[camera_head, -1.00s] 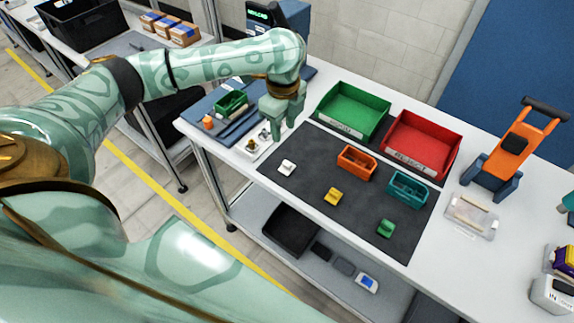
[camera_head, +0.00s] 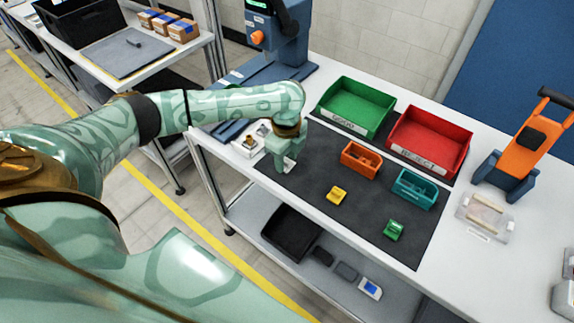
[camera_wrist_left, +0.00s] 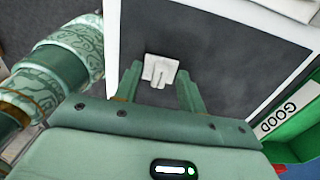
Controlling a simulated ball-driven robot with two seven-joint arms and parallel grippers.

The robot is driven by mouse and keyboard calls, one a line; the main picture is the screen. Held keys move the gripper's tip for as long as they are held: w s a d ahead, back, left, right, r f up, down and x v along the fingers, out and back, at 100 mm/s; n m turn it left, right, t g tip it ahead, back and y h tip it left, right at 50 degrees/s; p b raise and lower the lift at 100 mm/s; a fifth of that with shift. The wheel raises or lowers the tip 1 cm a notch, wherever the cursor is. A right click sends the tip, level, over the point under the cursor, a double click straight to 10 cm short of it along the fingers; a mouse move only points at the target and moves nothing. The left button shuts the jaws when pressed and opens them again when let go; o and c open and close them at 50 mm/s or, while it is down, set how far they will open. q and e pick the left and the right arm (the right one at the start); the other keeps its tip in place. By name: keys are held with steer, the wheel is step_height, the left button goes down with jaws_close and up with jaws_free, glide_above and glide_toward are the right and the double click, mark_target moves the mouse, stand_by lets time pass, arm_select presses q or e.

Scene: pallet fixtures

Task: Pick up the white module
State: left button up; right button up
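The white module (camera_wrist_left: 160,71) lies on the dark mat in the left wrist view, between the tips of my left gripper (camera_wrist_left: 158,68). The two fingers are open, with dark mat showing on both sides of the module. In the head view the left gripper (camera_head: 284,164) points down at the left end of the mat. It partly hides the white module (camera_head: 290,167) there. I cannot tell whether the fingers touch it. My right gripper is not in view.
A yellow module (camera_head: 337,195) and a green module (camera_head: 393,230) lie on the mat (camera_head: 350,225). An orange bin (camera_head: 361,159) and a teal bin (camera_head: 414,188) stand on it too. Behind are a green tray (camera_head: 355,105) and a red tray (camera_head: 429,140).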

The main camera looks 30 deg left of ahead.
arm_select(q)
steer(key=shift+r, duration=0.15)
jaws_close()
